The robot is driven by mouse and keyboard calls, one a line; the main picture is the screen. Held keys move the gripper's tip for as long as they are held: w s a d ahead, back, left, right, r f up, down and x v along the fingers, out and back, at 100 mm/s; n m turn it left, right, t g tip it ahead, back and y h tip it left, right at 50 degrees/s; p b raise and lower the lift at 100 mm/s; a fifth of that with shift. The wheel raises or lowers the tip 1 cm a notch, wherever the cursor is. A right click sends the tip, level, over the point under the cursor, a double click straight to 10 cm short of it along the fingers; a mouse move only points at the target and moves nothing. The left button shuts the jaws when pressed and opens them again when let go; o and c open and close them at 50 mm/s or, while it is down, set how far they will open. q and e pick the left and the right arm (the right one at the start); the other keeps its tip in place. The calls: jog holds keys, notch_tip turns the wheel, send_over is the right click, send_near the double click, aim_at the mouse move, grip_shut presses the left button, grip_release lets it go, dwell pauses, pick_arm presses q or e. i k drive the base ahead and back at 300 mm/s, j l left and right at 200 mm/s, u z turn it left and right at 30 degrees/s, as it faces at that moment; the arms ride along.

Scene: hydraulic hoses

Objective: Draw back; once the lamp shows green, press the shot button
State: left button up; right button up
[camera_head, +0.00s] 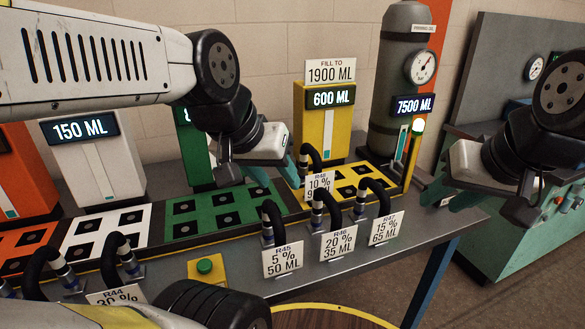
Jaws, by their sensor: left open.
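My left gripper (276,176) is open, with teal fingers, above the bench between the green and yellow stations. It is beside a black hose (311,157) with a partly hidden tag; I cannot tell whether they touch. My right gripper (450,196) is off the bench's right end, its fingertips partly hidden. Neither gripper is at the button.
A yellow tank (326,122) reads 600 ML under a "FILL TO 1900 ML" sign. A grey cylinder (396,80) with a gauge has a 7500 ML display (414,105). Tagged hoses R45 (282,259), R46 (338,243) and R47 (384,228) stand along the front edge.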

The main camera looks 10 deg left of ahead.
aim_at(204, 266)
jog(key=j+u, duration=0.1)
jog(key=u, duration=0.3)
jog(key=k+j+u, duration=0.1)
jog(key=u, duration=0.25)
jog(key=j+u, duration=0.25)
jog(key=u, duration=0.15)
